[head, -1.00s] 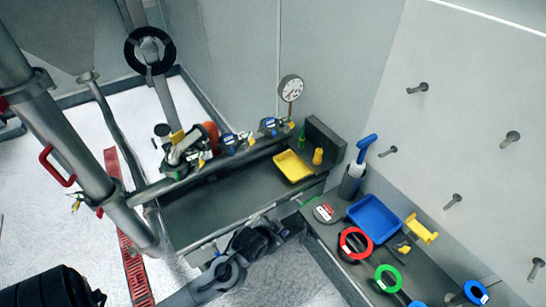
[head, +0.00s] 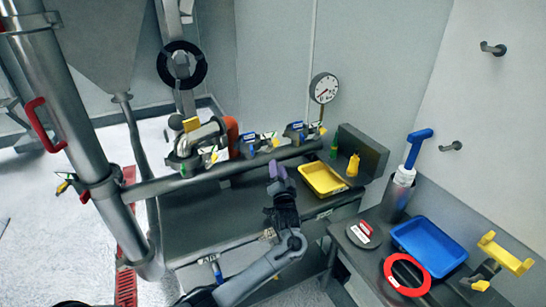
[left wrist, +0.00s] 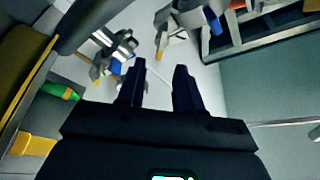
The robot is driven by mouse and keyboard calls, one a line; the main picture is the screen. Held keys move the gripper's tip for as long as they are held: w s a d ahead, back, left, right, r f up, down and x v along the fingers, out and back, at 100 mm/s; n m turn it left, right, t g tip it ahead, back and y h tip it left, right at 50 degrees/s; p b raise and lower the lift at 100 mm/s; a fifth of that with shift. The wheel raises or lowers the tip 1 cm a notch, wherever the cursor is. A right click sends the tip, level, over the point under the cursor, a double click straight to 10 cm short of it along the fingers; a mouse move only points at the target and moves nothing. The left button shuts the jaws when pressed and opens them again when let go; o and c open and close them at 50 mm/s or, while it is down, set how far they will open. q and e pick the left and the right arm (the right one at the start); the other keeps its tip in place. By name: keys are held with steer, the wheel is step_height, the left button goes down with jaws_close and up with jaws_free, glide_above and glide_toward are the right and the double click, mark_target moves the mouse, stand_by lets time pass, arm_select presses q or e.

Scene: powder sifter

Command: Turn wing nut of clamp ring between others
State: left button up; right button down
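Several clamps with blue, yellow and green parts sit along the horizontal pipe in the head view. The middle clamp (head: 252,143) stands between a large grey clamp (head: 197,143) and a right-hand clamp (head: 298,132). My left gripper (head: 279,171) is just below and in front of the gap between the middle and right-hand clamps, apart from them. In the left wrist view its fingers (left wrist: 158,88) are spread, with nothing between them. Two clamps lie beyond the fingertips there, one at left (left wrist: 114,50) and one at top centre (left wrist: 188,18), both partly cut or blurred. My right gripper is not in view.
A yellow tray (head: 324,180), a green bottle (head: 334,149) and a yellow bottle (head: 352,165) are right of the gripper. A pressure gauge (head: 324,88) rises behind. A blue tray (head: 430,247) and red ring (head: 407,275) lie on the lower right table.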

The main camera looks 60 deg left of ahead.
mark_target(273, 149)
arm_select(q)
steer(key=b+x, duration=0.2)
steer(key=x, duration=0.9)
steer(key=shift+s, duration=0.1)
jaws_close()
